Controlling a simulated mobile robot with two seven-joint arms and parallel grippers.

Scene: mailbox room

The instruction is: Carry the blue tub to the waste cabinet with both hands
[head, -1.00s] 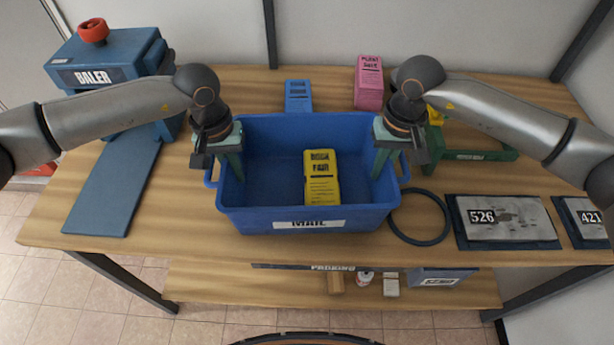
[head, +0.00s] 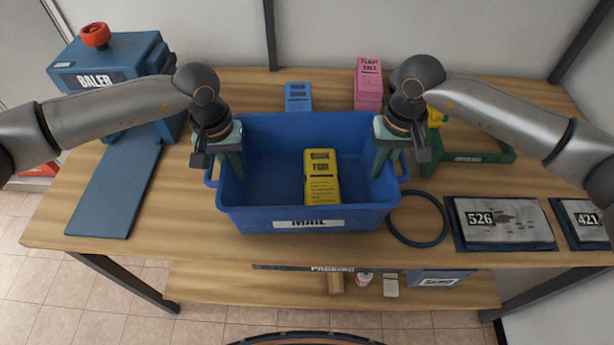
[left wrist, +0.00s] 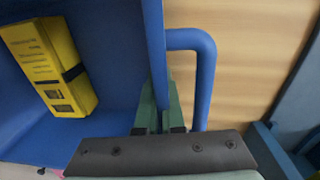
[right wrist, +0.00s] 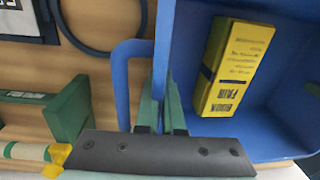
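The blue tub (head: 265,221), with a MAIL label on its front, stands upright on the wooden table. A yellow bundle (head: 322,178) marked BOOK FAIR lies inside it. My left gripper (head: 234,168) is at the tub's left side wall. In the left wrist view its green fingers (left wrist: 159,112) are closed on either side of the wall, inside the side handle. My right gripper (head: 380,163) is at the right wall. In the right wrist view its fingers (right wrist: 163,110) clasp that wall the same way. The waste cabinet is not in view.
A blue baler (head: 105,65) stands at the left. Blue (head: 298,97) and pink (head: 368,83) bundles stand behind the tub. At the right are a dark ring (head: 418,240), a green frame (head: 490,158) and plates 526 (head: 507,222) and 421 (head: 587,222). A lower shelf (head: 235,290) holds small items.

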